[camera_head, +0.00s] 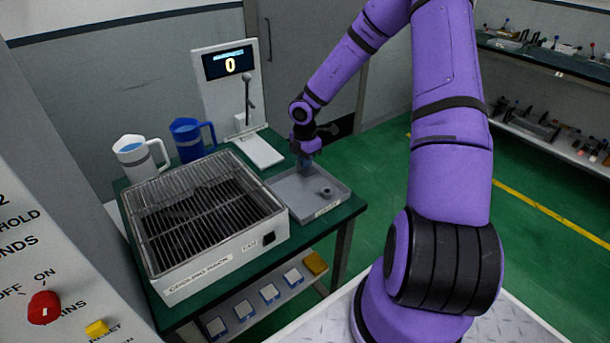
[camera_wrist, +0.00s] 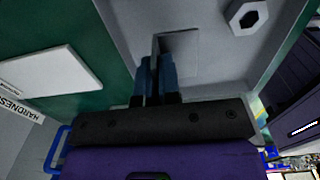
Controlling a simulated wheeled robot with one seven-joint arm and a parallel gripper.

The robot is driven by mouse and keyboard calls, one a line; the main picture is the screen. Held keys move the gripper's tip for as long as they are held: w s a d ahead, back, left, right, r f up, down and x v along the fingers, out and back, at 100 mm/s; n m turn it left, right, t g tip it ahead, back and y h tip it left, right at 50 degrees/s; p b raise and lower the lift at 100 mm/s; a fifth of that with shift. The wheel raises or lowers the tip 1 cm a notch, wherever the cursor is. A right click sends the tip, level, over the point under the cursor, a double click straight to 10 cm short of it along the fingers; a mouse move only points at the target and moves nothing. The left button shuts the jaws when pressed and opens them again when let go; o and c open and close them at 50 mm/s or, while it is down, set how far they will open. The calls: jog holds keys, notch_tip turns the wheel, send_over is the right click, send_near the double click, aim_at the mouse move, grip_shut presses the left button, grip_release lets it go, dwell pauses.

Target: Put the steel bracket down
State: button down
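My gripper (camera_head: 305,162) points down over the left part of a grey tray (camera_head: 322,212) on the green bench. In the wrist view its two blue fingers (camera_wrist: 157,75) are close together, shut on the thin upright flange of the grey steel bracket (camera_wrist: 180,50). The bracket's flat part spreads to the right of the fingers, low over or on the tray floor; I cannot tell whether it touches. In the head view my gripper hides the bracket. A hex nut (camera_head: 327,191) lies in the tray to the right, apart from the bracket; it also shows in the wrist view (camera_wrist: 246,17).
A cooling rack (camera_head: 215,262) stands left of the tray. Behind are a white jug (camera_head: 139,160), a blue jug (camera_head: 190,140) and a hardness tester (camera_head: 225,95) reading 0. A red knob (camera_head: 43,308) is at the lower left. The tray's front right is clear around the nut.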

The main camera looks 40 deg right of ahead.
aim_at(305, 180)
jog(key=shift+f, duration=2.3)
jog(key=shift+f, duration=0.15)
jog(key=c, duration=1.3)
grip_release()
jog(key=shift+c, duration=0.2)
